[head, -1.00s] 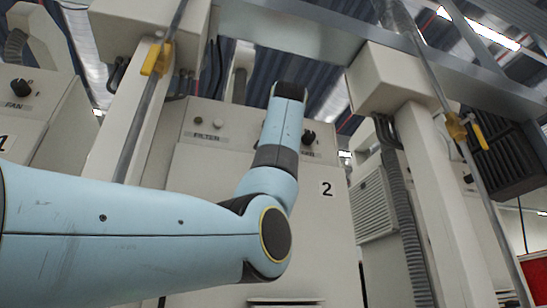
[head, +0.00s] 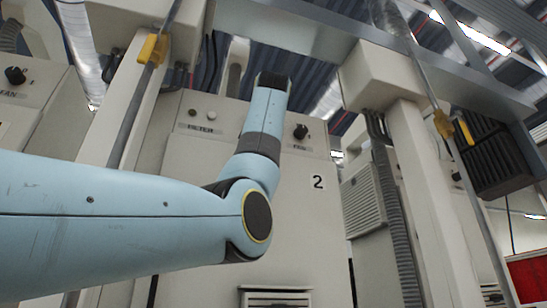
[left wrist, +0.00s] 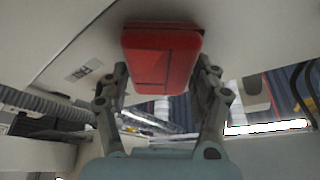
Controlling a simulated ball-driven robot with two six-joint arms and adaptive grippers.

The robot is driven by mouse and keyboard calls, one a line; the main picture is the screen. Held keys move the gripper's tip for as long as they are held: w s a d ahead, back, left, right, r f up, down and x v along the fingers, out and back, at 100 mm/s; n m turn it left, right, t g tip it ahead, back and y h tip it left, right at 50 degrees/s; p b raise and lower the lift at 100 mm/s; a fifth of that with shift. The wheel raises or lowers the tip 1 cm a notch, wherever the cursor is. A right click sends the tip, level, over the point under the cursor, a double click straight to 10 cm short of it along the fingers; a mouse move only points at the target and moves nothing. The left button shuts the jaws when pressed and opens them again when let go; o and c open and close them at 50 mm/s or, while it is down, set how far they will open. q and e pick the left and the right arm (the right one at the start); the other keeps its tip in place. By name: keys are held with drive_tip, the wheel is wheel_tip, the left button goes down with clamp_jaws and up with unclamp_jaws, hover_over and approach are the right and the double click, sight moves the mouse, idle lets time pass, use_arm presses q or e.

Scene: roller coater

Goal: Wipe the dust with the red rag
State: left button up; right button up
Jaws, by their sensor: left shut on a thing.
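The red rag (left wrist: 162,58) looks like a folded red block in the left wrist view. My left gripper (left wrist: 161,78) is shut on it, with one finger on each side. The rag is close to a pale machine panel (left wrist: 75,55); I cannot tell whether they touch. In the head view my left arm reaches up in front of the pale cabinet marked 2 (head: 318,182), and the gripper and rag do not show there. I cannot make out any dust. My right gripper is in neither view.
The cabinet has a FAN knob (head: 300,132) and a FILTER button (head: 211,115). Pale posts with yellow-handled valves (head: 153,48) stand on both sides. A corrugated hose (head: 397,215) runs down at the right. A slatted vent (head: 275,298) is at the bottom.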

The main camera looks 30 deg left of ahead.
use_arm(q)
wheel_tip(320, 180, up, 3)
drive_tip(key=s+a, duration=0.2)
drive_tip(key=s, duration=0.1)
drive_tip(key=shift+w+d+p, duration=1.25)
drive_tip(key=shift+w+d, duration=1.05)
drive_tip(key=shift+w, duration=0.8)
drive_tip(key=s+a+b, duration=0.4)
drive_tip(key=s+a, duration=0.1)
drive_tip(key=s, duration=0.1)
drive_tip(key=shift+f, duration=0.2)
